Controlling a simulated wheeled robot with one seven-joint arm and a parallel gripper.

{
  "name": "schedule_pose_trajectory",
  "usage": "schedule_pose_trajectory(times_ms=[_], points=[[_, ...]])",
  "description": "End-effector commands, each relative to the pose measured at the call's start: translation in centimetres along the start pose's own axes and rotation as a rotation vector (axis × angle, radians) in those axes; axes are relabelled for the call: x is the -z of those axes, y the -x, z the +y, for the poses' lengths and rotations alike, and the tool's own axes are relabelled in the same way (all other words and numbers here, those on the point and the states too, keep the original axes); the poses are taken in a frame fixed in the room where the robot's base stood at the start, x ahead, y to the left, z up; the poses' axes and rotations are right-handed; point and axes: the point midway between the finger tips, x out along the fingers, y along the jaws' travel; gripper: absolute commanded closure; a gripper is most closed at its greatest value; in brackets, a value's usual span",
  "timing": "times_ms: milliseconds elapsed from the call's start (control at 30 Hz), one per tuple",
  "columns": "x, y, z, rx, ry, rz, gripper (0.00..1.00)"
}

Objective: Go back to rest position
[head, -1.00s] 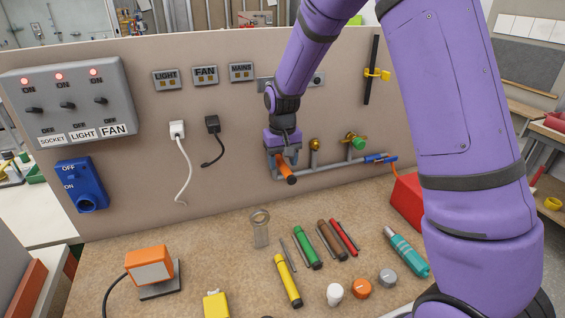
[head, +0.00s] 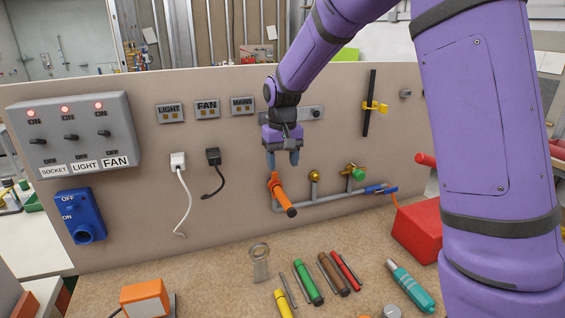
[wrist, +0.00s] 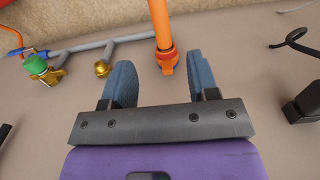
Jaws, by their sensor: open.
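My gripper (head: 283,158) is open and empty in front of the upright panel. Its two blue-grey fingers point down in the head view. Just below them is an orange-handled valve or tool (head: 284,197) at the left end of the grey pipe (head: 330,196). In the wrist view my gripper (wrist: 155,82) shows its fingers apart, with the orange handle (wrist: 160,28) beyond the fingertips, near the right finger. I see a gap between fingers and handle in the head view.
A grey switch box (head: 70,133) and blue socket (head: 80,215) are on the panel's left. A white plug (head: 178,162) and black plug (head: 213,157) hang nearby. Several coloured tools, a red box (head: 418,230) and an orange lamp (head: 146,298) are on the bench.

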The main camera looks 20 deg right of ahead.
Motion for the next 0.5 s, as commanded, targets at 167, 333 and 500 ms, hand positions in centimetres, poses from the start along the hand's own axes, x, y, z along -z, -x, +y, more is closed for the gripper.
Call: schedule_pose_trajectory(times_ms=[167,333,500], points=[[0.0,0.0,0.0,0.0,0.0,0.0,0.46],[-0.8,1.1,0.3,0.004,-0.001,0.014,0.46],[-3.9,4.6,1.5,0.018,-0.002,0.065,0.46]])
